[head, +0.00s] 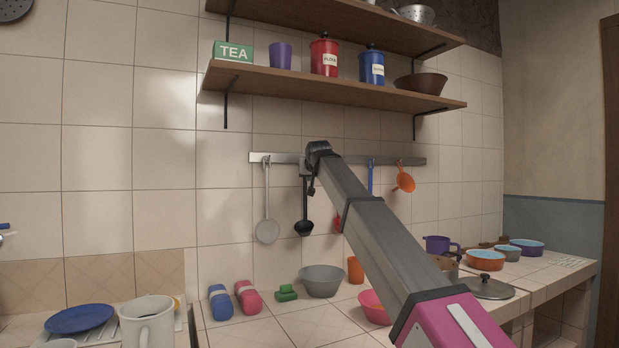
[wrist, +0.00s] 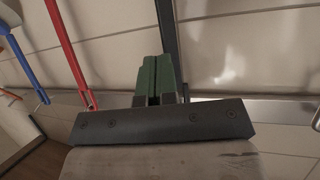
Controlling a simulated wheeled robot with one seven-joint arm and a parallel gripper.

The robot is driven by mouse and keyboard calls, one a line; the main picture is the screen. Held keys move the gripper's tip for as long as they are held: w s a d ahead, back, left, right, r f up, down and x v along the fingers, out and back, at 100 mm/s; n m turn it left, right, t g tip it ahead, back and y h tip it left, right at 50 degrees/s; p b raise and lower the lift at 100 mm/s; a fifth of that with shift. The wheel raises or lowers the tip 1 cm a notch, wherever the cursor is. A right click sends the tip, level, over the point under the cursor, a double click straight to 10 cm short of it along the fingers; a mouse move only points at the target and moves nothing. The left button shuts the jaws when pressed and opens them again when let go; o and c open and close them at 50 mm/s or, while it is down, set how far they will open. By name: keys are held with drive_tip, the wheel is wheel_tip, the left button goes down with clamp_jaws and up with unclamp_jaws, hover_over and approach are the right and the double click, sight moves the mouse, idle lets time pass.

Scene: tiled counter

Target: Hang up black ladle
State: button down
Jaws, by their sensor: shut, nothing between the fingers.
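The black ladle (head: 304,212) is upright against the wall tiles under the metal rail (head: 258,158), bowl at the bottom. It appears to hang from the rail; its top end is hidden near my gripper. In the wrist view its dark handle (wrist: 168,35) runs behind the fingers. My gripper (wrist: 158,80) is shut, its two green fingers together and nothing between them. In the head view the end of my arm is at the rail, just right of the ladle's top.
A red utensil (wrist: 68,45), a blue one (head: 370,176) and an orange strainer (head: 404,179) hang to the right. A laden shelf (head: 300,84) is above. A grey bowl (head: 321,282) and other items stand on the counter below.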

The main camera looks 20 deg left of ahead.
drive_tip(key=shift+s+d, duration=0.9)
drive_tip(key=shift+d, duration=0.15)
idle(2.5)
drive_tip(key=s+d, duration=0.3)
drive_tip(key=shift+s+d, duration=0.1)
drive_tip(key=shift+d, duration=0.25)
idle(0.6)
idle(1.1)
